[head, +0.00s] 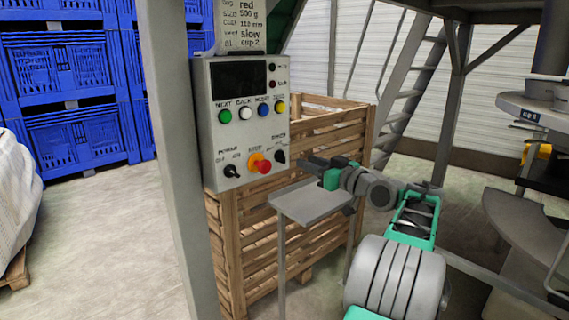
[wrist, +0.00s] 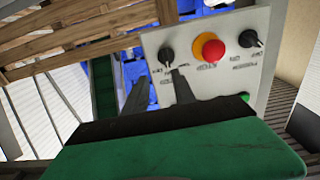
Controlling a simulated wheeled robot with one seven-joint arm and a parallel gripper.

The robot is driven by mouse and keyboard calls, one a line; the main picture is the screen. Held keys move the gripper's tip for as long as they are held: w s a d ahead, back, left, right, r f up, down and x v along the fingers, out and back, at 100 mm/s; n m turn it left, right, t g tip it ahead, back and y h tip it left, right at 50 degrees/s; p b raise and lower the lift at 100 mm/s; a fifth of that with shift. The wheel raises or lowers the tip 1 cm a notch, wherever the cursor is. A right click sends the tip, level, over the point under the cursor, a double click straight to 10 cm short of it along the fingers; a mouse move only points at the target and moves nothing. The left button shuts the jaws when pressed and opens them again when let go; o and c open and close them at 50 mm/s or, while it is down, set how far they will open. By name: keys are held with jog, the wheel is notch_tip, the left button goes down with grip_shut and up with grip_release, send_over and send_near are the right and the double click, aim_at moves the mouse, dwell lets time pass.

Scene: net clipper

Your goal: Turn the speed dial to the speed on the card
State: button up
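The control panel (head: 245,120) stands on a grey post. Its speed dial (head: 280,156) is a black knob at the lower right; its pointer setting is too small to read. The card (head: 242,25) above the panel reads "red", "500 g", "110 mm", "slow", "cup 2". My gripper (head: 306,164) is just right of the speed dial. In the wrist view the panel appears upside down, with the speed dial (wrist: 166,56) at left. My gripper's two dark fingers (wrist: 160,75) are apart, with the dial just beyond their tips and no clear contact. Nothing is held.
The red stop button (head: 264,167) is close left of the speed dial, with the power dial (head: 231,171) further left. Coloured buttons (head: 245,113) run above. A wooden crate (head: 325,125) stands behind the panel, and a small grey shelf (head: 312,203) lies below my gripper.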

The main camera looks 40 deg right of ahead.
aim_at(285, 155)
jog(key=shift+y, duration=0.3)
jog(key=w, duration=0.2)
jog(key=w+a, duration=0.1)
jog(key=w, duration=0.4)
jog(key=shift+w+a, duration=0.3)
jog(key=shift+w, duration=0.1)
grip_shut()
jog(key=shift+d+r, duration=0.1)
